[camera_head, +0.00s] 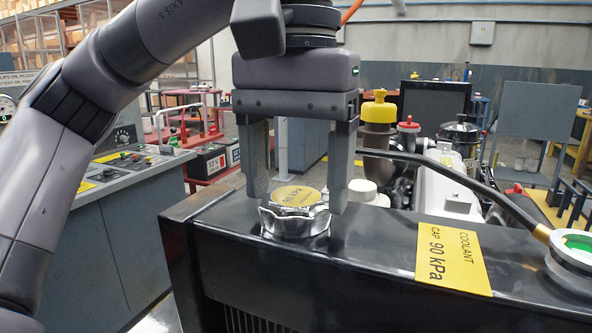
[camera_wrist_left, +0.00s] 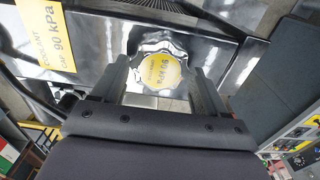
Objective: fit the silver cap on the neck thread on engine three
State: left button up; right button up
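The silver cap (camera_head: 295,217) has a scalloped rim and a round yellow label. It sits on the black top of the engine's radiator housing (camera_head: 370,245). The wrist view shows the cap (camera_wrist_left: 160,72) between my left fingers, with a gap on each side. My left gripper (camera_head: 300,195) points down, its fingers spread around the cap and open. A neck with a pale metal rim and green inside (camera_head: 577,250) is at the right edge of the head view, partly cut off; I cannot make out its thread. My right gripper is not in view.
A yellow "COOLANT CAP 90 kPa" label (camera_head: 452,257) lies between cap and neck. A black hose (camera_head: 470,180) runs behind toward the neck. Engine parts with a yellow-topped canister (camera_head: 379,120) stand behind. A grey control console (camera_head: 125,210) is at left.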

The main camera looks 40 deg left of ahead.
aim_at(296, 196)
pick_arm(q)
jog(key=c, duration=0.3)
jog(key=shift+r+p, duration=1.4)
jog(key=shift+r, duration=1.15)
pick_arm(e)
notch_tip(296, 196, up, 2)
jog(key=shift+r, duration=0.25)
pick_arm(q)
jog(key=shift+d, duration=0.1)
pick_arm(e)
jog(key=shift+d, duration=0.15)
